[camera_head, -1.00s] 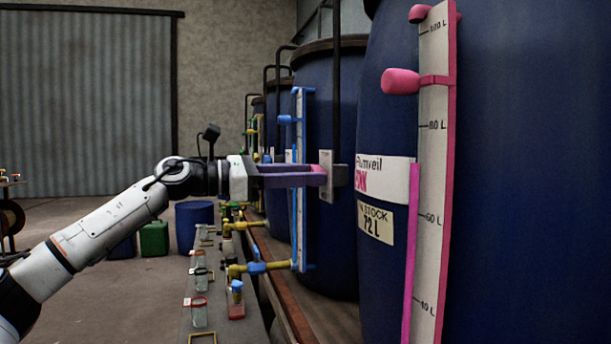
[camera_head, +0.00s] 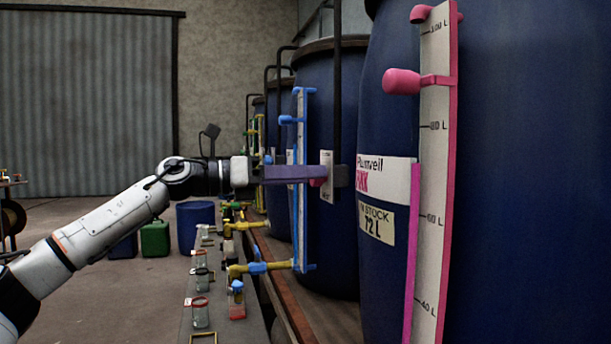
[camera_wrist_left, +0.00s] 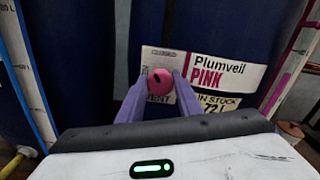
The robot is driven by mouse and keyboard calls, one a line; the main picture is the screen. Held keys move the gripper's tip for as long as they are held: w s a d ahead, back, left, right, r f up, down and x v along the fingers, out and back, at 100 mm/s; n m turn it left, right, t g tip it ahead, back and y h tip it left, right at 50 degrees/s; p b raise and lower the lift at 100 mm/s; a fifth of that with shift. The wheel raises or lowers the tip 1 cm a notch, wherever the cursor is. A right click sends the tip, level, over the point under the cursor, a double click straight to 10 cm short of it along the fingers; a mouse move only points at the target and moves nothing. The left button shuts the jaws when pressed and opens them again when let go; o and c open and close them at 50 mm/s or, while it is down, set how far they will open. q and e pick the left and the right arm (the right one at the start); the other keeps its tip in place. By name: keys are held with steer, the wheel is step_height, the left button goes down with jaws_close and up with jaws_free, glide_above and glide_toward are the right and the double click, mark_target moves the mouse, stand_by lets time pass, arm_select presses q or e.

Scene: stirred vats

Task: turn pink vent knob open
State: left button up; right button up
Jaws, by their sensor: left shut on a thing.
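The pink vent knob (camera_wrist_left: 161,82) sits in front of the white "Plumveil PINK" label (camera_wrist_left: 215,70) on a blue vat in the left wrist view. A dark mark shows on its face. My left gripper (camera_wrist_left: 160,90) has one purple finger on each side of the knob and is shut on it. In the head view the left gripper (camera_head: 312,175) reaches in from the left, and the pink knob (camera_head: 318,183) shows at the fingertips, partly hidden by the finger. A grey plate (camera_head: 327,160) stands just behind it. My right gripper is in no view.
The large blue vat (camera_head: 520,180) at right carries a pink-edged level scale (camera_head: 431,130) with pink knobs. A blue-framed gauge (camera_head: 302,200) stands behind my left gripper. Yellow pipes and small jars (camera_head: 200,312) line the bench below. The floor at left is mostly clear.

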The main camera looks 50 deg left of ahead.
arm_select(q)
steer(key=n+p, duration=0.1)
steer(key=n, duration=1.1)
steer(key=shift+f, duration=0.15)
stand_by(0.4)
steer(key=o, duration=1)
steer(key=shift+o, duration=0.2)
